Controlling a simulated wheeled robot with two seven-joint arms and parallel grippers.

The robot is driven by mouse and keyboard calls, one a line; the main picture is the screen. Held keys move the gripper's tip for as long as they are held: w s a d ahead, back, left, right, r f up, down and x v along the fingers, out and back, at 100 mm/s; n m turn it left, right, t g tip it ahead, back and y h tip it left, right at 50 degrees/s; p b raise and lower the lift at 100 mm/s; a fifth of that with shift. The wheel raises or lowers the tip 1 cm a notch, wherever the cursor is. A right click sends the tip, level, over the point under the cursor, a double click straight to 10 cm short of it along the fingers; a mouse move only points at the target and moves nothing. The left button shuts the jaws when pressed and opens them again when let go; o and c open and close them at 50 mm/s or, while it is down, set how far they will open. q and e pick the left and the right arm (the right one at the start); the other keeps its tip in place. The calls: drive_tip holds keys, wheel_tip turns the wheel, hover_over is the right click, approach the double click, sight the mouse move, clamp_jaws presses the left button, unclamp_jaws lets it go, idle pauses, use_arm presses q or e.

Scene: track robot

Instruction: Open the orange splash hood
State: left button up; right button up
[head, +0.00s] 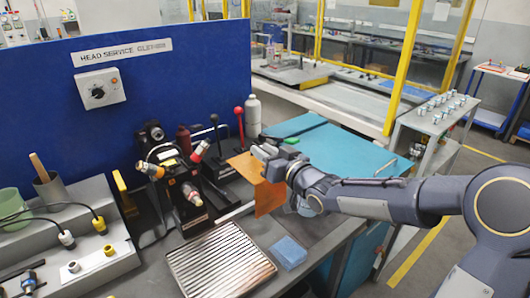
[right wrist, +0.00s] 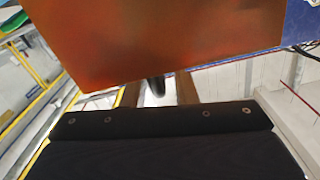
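The orange splash hood (head: 262,187) is a flat orange panel beside the black fixture on the bench, hanging tilted. My right gripper (head: 265,152) is at its upper edge, reaching in from the right. In the right wrist view the hood (right wrist: 160,35) fills the top and hides the fingertips. The visible parts of the two fingers (right wrist: 157,92) stand apart, with a dark rounded end between them and pale gaps at its sides. The gripper looks open; contact with the hood cannot be told. My left gripper is not in view.
A black fixture (head: 182,185) with knobs stands left of the hood. A red-knobbed lever (head: 239,112) and a white bottle (head: 253,117) stand behind. A blue panel (head: 60,110) closes the back left.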

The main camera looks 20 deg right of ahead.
drive_tip(key=shift+o, duration=0.2)
drive_tip(key=shift+s+d, duration=0.2)
drive_tip(key=shift+s, duration=0.25)
drive_tip(key=v, duration=0.7)
drive_tip(key=shift+b, duration=0.4)
drive_tip(key=s+d+f+m+g+h, duration=0.2)
drive_tip(key=s+d+f+g+h, duration=0.15)
drive_tip(key=s, duration=0.35)
drive_tip(key=s+d+f+m+g+h, duration=0.2)
drive_tip(key=s+f+h, duration=0.15)
drive_tip(key=s, duration=0.35)
drive_tip(key=s+a+f+g+y, duration=0.2)
drive_tip(key=s+a, duration=0.1)
drive_tip(key=s, duration=0.4)
drive_tip(key=s+a+f+g+y, duration=0.2)
drive_tip(key=s+a+f+g, duration=0.1)
drive_tip(key=s, duration=0.4)
drive_tip(key=shift+s+f, duration=0.25)
drive_tip(key=shift+f, duration=0.05)
